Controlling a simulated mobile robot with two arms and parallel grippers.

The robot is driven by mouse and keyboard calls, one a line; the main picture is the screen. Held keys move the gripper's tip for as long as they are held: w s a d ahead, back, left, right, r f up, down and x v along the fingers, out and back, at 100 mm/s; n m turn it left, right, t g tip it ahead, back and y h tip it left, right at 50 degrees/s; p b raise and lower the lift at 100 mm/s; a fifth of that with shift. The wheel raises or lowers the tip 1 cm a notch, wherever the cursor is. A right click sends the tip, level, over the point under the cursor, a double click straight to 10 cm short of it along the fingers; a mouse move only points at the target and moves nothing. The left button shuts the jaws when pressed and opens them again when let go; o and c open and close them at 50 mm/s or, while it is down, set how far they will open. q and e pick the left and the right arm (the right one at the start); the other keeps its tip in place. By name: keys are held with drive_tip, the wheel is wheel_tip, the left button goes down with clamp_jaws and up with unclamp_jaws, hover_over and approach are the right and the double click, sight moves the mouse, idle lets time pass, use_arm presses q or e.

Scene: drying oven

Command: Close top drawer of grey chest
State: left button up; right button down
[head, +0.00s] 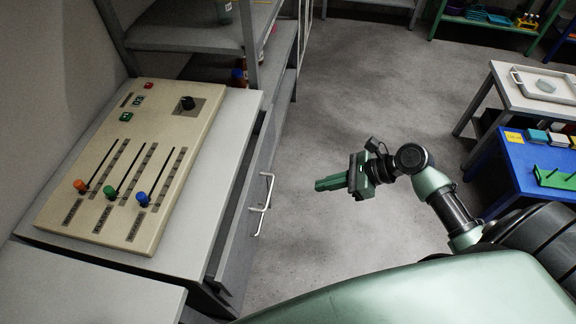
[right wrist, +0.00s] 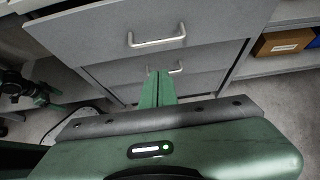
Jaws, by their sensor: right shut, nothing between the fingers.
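The grey chest (head: 232,131) stands at the left in the head view. Its top drawer (head: 243,205) stands out from the body, with a gap behind its front. The drawer's pale bar handle (head: 263,205) faces my right gripper (head: 318,185), which is shut, empty and apart from it. In the right wrist view the drawer front (right wrist: 215,22) and its handle (right wrist: 157,40) lie ahead of the shut fingertips (right wrist: 158,74). Lower drawers show beneath, one with a handle (right wrist: 178,67). A green and black part at that view's left edge looks like my left arm; its jaws are unclear.
A beige control panel (head: 150,130) with coloured sliders lies on the chest. Grey shelves (head: 190,32) stand behind it. A blue table (head: 515,178) and a white table (head: 505,85) are at the right. Open floor (head: 350,100) lies between.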

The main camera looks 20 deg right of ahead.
drive_tip(key=x, duration=0.4)
approach(255, 193)
wheel_tip(255, 193, down, 4)
use_arm(q)
drive_tip(key=shift+s+a+r, duration=0.15)
drive_tip(key=shift+s+a, duration=0.05)
drive_tip(key=shift+s, duration=0.4)
use_arm(e)
drive_tip(key=shift+w, duration=0.15)
use_arm(q)
drive_tip(key=shift+s, duration=0.15)
use_arm(e)
drive_tip(key=w+a, duration=0.1)
drive_tip(key=a+p, duration=0.1)
drive_tip(key=w+a+p, duration=0.1)
drive_tip(key=a, duration=0.1)
drive_tip(key=shift+w+r, duration=0.1)
drive_tip(key=shift+w, duration=0.2)
use_arm(q)
drive_tip(key=shift+s+r, duration=0.15)
drive_tip(key=shift+r, duration=0.8)
